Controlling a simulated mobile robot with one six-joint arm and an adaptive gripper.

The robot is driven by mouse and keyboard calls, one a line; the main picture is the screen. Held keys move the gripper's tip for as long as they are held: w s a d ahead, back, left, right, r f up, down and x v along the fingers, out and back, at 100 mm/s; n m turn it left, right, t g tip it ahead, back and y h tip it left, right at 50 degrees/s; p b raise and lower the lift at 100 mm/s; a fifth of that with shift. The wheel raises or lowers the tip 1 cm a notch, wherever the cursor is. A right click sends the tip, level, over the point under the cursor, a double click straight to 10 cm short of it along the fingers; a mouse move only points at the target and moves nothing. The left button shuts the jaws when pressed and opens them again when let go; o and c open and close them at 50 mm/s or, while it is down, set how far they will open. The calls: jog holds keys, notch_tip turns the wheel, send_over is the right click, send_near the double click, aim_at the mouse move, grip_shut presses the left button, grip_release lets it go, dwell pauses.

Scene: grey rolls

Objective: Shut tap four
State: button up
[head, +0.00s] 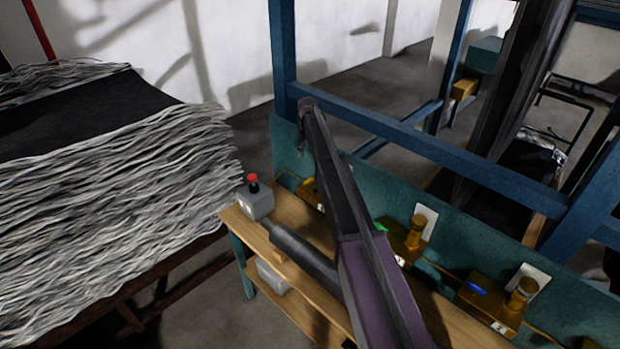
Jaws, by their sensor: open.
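Several brass taps stand in a row on a wooden bench (283,238) against a teal back panel (462,232). One brass tap (413,238) has a green mark on its left, a white plate behind and a small tag in front. Another brass tap (515,300), at the right, has a blue handle or mark and a tag. A further yellow-brass piece (308,190) is partly hidden behind my arm. The tag numbers are too small to read, so I cannot tell which is tap four.
A grey box with a red button (256,198) stands on the bench's left end. A large stack of grey wavy-edged sheets (110,210) fills the left. A blue frame beam (430,145) crosses behind the bench. Floor (250,135) is clear behind the stack.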

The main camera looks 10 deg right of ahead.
aim_at(308, 183)
jog(key=shift+f, duration=0.3)
notch_tip(308, 183, down, 13)
jog(key=b, duration=1.3)
jog(key=shift+f+b, duration=0.15)
jog(key=shift+b, duration=0.25)
jog(key=shift+w, duration=0.1)
jog(key=c, duration=0.9)
